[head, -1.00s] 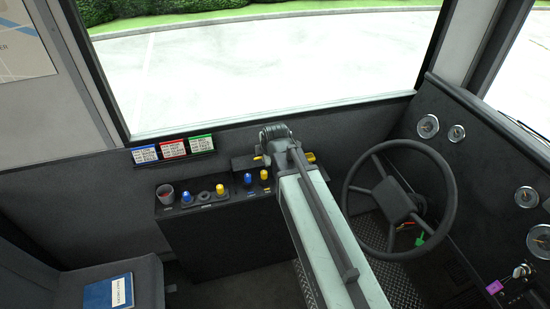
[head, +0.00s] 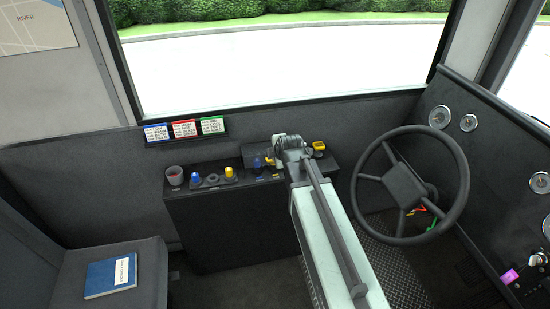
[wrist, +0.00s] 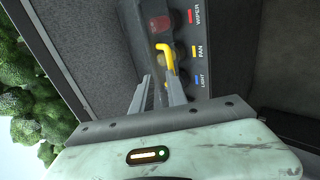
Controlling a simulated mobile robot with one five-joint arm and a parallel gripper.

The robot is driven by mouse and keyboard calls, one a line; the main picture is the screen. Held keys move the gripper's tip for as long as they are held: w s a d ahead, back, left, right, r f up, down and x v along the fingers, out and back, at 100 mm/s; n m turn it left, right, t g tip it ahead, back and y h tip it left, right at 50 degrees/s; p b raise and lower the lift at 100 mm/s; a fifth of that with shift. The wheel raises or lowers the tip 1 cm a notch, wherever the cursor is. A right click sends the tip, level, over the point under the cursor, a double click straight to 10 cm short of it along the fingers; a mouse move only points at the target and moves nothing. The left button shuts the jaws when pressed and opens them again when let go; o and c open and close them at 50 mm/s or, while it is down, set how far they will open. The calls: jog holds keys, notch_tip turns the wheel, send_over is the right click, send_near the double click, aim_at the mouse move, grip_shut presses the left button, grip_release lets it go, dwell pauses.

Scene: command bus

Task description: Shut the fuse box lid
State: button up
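My gripper (head: 277,156) is over the right part of the dark side console (head: 230,222), below the window. In the wrist view its two fingers (wrist: 161,82) are apart, with no object clearly held between them. A yellow hooked piece (wrist: 166,55) lies just ahead of the fingertips; whether they touch it is unclear. It is beside the FAN label, between the WIPER and LIGHT labels. I cannot clearly make out the fuse box or its lid. Coloured wires and a green piece (head: 432,210) show behind the steering wheel; what holds them is partly hidden.
The steering wheel (head: 448,219) stands right of my arm. Blue, red and green cards (head: 184,129) are on the wall. A seat with a blue book (head: 110,276) is at lower left.

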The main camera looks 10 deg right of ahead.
jog(key=shift+s+d+r, duration=0.15)
jog(key=shift+d+r, duration=0.05)
jog(key=shift+d, duration=0.2)
jog(key=p+v, duration=0.5)
jog(key=v, duration=0.2)
jog(key=shift+s+r+p, duration=0.25)
jog(key=shift+r+p, duration=0.05)
jog(key=shift+p, duration=0.05)
jog(key=shift+c, duration=0.4)
jog(key=shift+s+f, duration=0.1)
grip_shut()
jog(key=s+d+f+m+g, duration=0.2)
jog(key=s+m+g, duration=0.1)
jog(key=s+m, duration=0.2)
jog(key=s+d+f+m+g, duration=0.2)
jog(key=s+m, duration=0.3)
jog(key=m, duration=0.3)
jog(key=s+d+f+m+g+h, duration=0.1)
jog(key=s+d+f+m+g, duration=0.1)
jog(key=s+m+g, duration=0.2)
jog(key=shift+s+d+f+m, duration=0.2)
jog(key=shift+s+f+m, duration=0.15)
jog(key=shift+s+m, duration=0.85)
